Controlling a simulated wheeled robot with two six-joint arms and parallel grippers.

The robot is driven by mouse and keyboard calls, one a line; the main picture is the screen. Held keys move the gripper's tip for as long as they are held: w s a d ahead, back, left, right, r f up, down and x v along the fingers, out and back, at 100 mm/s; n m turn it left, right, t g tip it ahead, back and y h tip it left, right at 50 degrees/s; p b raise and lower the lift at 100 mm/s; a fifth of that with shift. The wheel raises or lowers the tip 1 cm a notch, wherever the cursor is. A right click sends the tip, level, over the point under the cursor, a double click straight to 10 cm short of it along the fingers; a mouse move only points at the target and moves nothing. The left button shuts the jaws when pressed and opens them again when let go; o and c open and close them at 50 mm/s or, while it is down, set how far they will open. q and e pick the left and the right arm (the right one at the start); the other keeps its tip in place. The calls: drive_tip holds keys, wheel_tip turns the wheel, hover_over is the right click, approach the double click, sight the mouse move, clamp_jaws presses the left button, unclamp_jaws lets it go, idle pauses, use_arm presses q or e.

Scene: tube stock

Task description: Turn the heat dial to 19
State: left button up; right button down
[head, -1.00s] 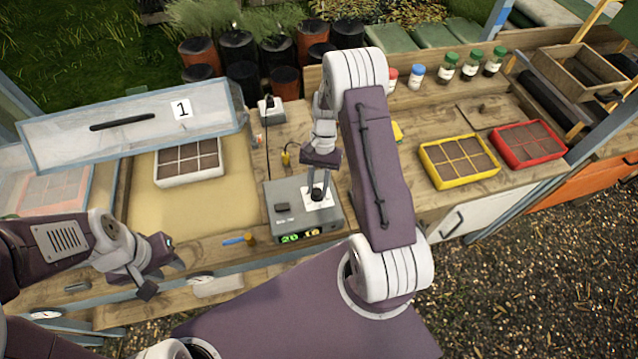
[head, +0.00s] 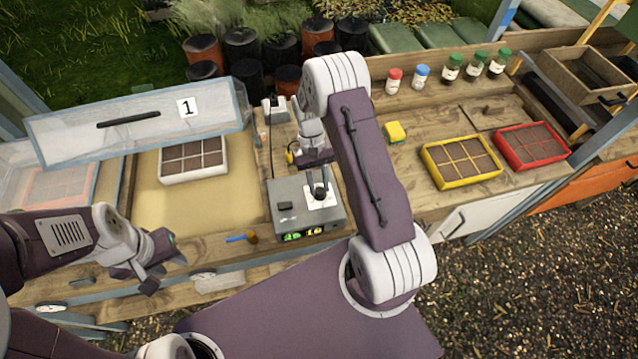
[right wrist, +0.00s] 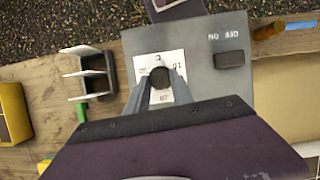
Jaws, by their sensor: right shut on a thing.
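The grey control box (head: 290,218) stands on the bench in front of me, with a small lit display (head: 302,235) on its front face. Its digits are too small to read surely. The black heat dial (right wrist: 159,77) sits on a white marked plate (right wrist: 146,65) on top of the box. My right gripper (head: 319,190) points down at the dial, its two fingers shut on opposite sides of it. In the right wrist view the fingers hide part of the plate's markings. My left gripper (head: 168,272) is empty, fingers apart, near the bench's front edge.
A dark switch (right wrist: 230,59) is on the box beside the plate. A clear lid marked 1 (head: 140,120) is raised over a sand bed with a white seed tray (head: 193,178). Yellow (head: 462,182) and red (head: 532,164) trays stand to the right.

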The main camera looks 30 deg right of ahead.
drive_tip(key=shift+s, duration=0.1)
idle(0.3)
drive_tip(key=c, duration=1.1)
unclamp_jaws()
drive_tip(key=shift+r, duration=0.1)
drive_tip(key=b+v, duration=0.1)
drive_tip(key=v, duration=0.8)
